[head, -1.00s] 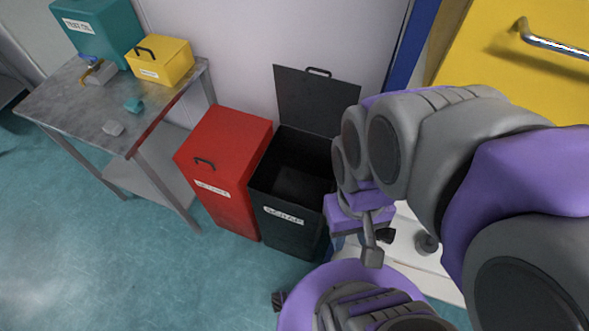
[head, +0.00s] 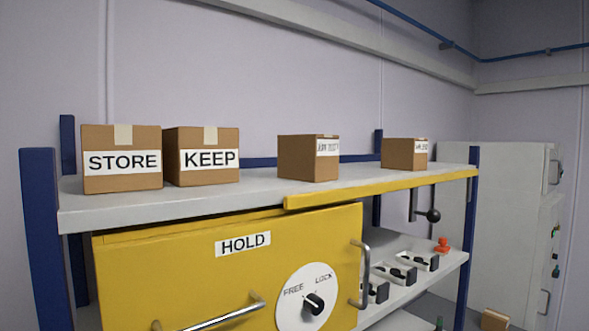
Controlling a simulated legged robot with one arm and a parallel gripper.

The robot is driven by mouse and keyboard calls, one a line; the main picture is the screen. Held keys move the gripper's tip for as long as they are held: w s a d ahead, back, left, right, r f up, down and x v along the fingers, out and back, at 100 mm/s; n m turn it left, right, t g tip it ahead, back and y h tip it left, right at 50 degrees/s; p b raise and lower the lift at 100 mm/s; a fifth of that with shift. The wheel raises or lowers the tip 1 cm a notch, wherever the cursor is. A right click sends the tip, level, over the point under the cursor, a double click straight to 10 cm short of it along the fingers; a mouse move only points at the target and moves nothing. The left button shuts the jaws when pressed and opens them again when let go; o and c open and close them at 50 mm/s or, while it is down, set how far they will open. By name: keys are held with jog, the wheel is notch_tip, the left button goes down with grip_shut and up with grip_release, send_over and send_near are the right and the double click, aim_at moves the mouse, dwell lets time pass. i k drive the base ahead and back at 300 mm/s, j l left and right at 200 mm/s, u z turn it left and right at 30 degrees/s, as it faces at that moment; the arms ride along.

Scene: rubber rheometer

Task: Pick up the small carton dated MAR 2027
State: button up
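Two small brown cartons stand apart on the right half of the top shelf (head: 250,197). The nearer small carton (head: 297,160) has a white date label on its right-hand face; the text is too slanted and blurred to read surely. The farther small carton (head: 397,154), near the shelf's right end, has a similar label, also not readable for certain. Neither date can be confirmed as MAR 2027. My gripper and arm are not in view.
Larger cartons marked STORE (head: 122,178) and KEEP (head: 209,172) stand at the shelf's left. A yellow HOLD panel (head: 200,275) with handles and a FREE/LOCK dial (head: 307,299) is below. A black-knobbed lever (head: 433,215) hangs at right. Blue posts (head: 45,240) flank the shelf.

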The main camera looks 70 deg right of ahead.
aim_at(399, 153)
jog(key=k+l+z, duration=0.35)
jog(key=k+l, duration=0.25)
jog(key=l, duration=0.3)
jog(key=z, duration=2)
jog(key=k+l, duration=0.05)
